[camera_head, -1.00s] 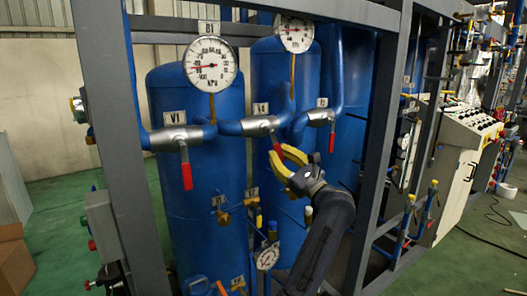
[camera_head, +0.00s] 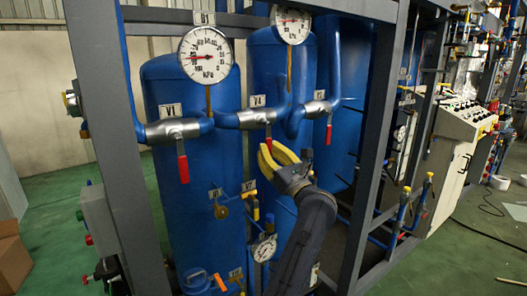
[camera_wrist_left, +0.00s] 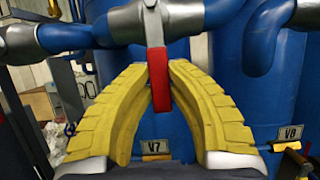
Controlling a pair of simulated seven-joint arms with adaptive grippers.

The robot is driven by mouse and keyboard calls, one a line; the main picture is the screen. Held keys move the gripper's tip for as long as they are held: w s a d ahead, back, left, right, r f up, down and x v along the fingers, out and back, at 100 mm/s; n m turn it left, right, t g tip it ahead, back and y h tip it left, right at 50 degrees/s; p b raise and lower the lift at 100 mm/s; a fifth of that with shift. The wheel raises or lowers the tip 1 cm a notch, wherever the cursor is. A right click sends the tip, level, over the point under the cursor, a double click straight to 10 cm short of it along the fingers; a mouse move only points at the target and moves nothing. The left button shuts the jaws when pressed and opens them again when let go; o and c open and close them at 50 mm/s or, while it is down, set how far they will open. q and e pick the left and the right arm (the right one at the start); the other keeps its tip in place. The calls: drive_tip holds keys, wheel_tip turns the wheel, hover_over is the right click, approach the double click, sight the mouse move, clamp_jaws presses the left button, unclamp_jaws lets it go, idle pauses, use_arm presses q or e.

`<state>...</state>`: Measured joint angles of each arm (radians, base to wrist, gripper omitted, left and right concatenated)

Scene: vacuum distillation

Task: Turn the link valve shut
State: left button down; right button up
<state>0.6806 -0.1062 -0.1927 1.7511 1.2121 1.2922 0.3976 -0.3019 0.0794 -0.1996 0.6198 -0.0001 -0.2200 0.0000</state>
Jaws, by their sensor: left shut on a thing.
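The valve labelled V4 (camera_head: 256,118) sits in the blue cross pipe between two tall tanks, with a grey metal body. Its red handle (camera_wrist_left: 157,75) hangs down from that body. My left gripper (camera_head: 268,155) has yellow fingers and is at the V4 handle in the head view, where it hides most of the handle. In the left wrist view the two ridged fingertips meet around the red handle from both sides, so the gripper is shut on it. The handle points straight down there. My right gripper is not in view.
Valve V1 (camera_head: 172,131) with its hanging red handle is to the left. Another red-handled valve (camera_head: 318,109) is to the right. Dial gauges (camera_head: 206,55) stand above the pipe. A grey frame post (camera_head: 376,140) stands right of my arm. Smaller valves and a gauge (camera_head: 264,250) sit lower.

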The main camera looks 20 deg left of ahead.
use_arm(q)
drive_tip(key=shift+a, duration=0.1)
drive_tip(key=c, duration=1.3)
unclamp_jaws()
drive_tip(key=v, duration=0.7)
drive_tip(key=shift+s+f, duration=0.1)
